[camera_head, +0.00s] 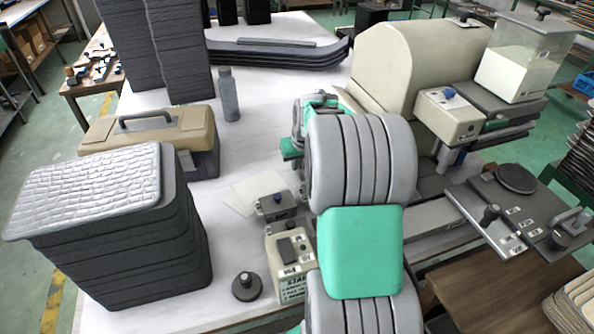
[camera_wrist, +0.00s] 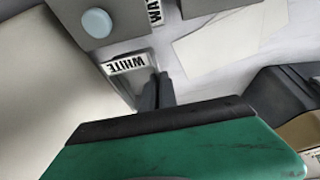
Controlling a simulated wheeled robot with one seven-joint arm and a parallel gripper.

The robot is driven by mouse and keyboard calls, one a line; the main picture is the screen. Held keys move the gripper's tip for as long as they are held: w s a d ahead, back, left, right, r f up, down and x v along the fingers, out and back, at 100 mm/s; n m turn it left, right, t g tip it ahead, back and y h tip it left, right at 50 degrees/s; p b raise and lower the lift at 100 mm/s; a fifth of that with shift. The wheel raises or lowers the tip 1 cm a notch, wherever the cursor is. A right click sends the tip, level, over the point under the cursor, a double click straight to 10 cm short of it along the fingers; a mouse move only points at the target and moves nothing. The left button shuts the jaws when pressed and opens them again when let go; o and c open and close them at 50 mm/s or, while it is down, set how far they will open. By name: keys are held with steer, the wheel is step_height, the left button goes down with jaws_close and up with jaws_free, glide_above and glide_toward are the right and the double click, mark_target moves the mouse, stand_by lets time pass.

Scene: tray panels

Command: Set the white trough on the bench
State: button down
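My gripper (camera_wrist: 157,76) shows in the wrist view as two dark fingers close together, seemingly shut, with nothing visible between them. Its tips are beside a small label reading WHITE (camera_wrist: 127,64) in a grey frame. A pale surface with a grey edge (camera_wrist: 45,85) fills the left of the wrist view; I cannot tell whether it is the white trough. In the head view my grey and green arm hides the fingers and what is close to them. I cannot make out a trough for certain there. The white bench (camera_head: 240,133) runs under most of the things.
A stack of dark panels (camera_head: 130,245) stands at the near left, with a toolbox (camera_head: 150,130) and bottle (camera_head: 228,95) behind. A big beige machine (camera_head: 415,65) and a clear hopper (camera_head: 525,60) are at the back right. Paper sheets (camera_head: 250,190) lie left of my arm.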

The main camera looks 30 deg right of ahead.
mark_target(297, 172)
steer(key=shift+s+x, duration=0.2)
steer(key=shift+x, duration=0.65)
steer(key=shift+s+x, duration=0.15)
steer(key=shift+x, duration=0.7)
steer(key=shift+f, duration=0.2)
steer(key=shift+f, duration=0.2)
steer(key=c, duration=1.7)
jaws_free()
steer(key=shift+r, duration=0.1)
steer(key=shift+r, duration=0.3)
steer(key=v, duration=1.1)
steer(key=shift+s+a+r, duration=0.1)
steer(key=shift+s+r, duration=0.15)
steer(key=shift+s, duration=0.1)
